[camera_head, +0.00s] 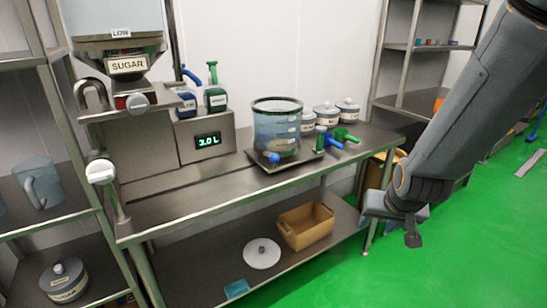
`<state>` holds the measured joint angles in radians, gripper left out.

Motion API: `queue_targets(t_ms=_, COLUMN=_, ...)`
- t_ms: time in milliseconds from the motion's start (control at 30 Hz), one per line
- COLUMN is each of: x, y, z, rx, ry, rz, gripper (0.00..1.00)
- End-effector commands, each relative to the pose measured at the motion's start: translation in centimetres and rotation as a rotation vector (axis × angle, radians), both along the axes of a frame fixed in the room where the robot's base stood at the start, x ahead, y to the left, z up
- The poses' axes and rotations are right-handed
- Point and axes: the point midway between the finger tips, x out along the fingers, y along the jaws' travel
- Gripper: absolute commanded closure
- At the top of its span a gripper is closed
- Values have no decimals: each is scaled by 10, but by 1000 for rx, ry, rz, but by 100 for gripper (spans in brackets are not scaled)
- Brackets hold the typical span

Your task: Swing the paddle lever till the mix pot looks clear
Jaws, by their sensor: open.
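The mix pot (278,128) is a clear vessel with a dark rim, on a dark base plate on the steel bench. It looks bluish, with a pale yellowish patch low inside. A blue knob (274,158) sits at the front of its base. A blue handle (333,142) and a green handle (346,135) stick out at its right. I cannot tell which of these is the paddle lever. My gripper (411,236) is open and empty, right of the bench and lower than its top, well apart from the pot.
The sugar hopper (127,66) hangs at the left. Blue and green pump bottles (215,98) and several lidded jars (347,110) stand at the back. A brown bin (306,226) sits on the lower shelf. Green floor is open at right.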

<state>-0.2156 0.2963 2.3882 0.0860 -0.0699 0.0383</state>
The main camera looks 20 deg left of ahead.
Motion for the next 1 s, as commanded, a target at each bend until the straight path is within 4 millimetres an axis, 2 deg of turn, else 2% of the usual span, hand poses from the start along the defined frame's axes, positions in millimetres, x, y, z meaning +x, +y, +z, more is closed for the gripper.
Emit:
queue_targets(t_ms=33, x=24, y=28, z=-3, rx=23, ry=-78, rz=25, gripper=53)
queue_targets(t_ms=100, x=57, y=64, z=-1, rx=59, ry=-200, rz=46, gripper=53)
queue_targets(t_ms=167, x=79, y=97, z=1, rx=91, ry=-302, rz=64, gripper=53)
queue_targets(t_ms=200, x=92, y=119, z=3, rx=116, ry=-371, rz=76, gripper=53)
queue_targets(t_ms=333, x=116, y=189, z=13, rx=204, ry=-584, rz=112, gripper=53)
queue_targets(t_ms=400, x=120, y=222, z=18, rx=251, ry=-686, rz=132, gripper=53)
queue_targets(t_ms=500, x=118, y=258, z=26, rx=311, ry=-808, rz=149, gripper=53)
queue_targets(t_ms=633, x=111, y=288, z=34, rx=368, ry=-912, rz=165, gripper=53)
queue_targets(t_ms=767, x=108, y=300, z=38, rx=394, ry=-961, rz=169, gripper=53)
queue_targets(t_ms=867, x=114, y=304, z=39, rx=399, ry=-972, rz=170, gripper=53)
queue_targets(t_ms=1000, x=132, y=312, z=40, rx=398, ry=-972, rz=169, gripper=53)
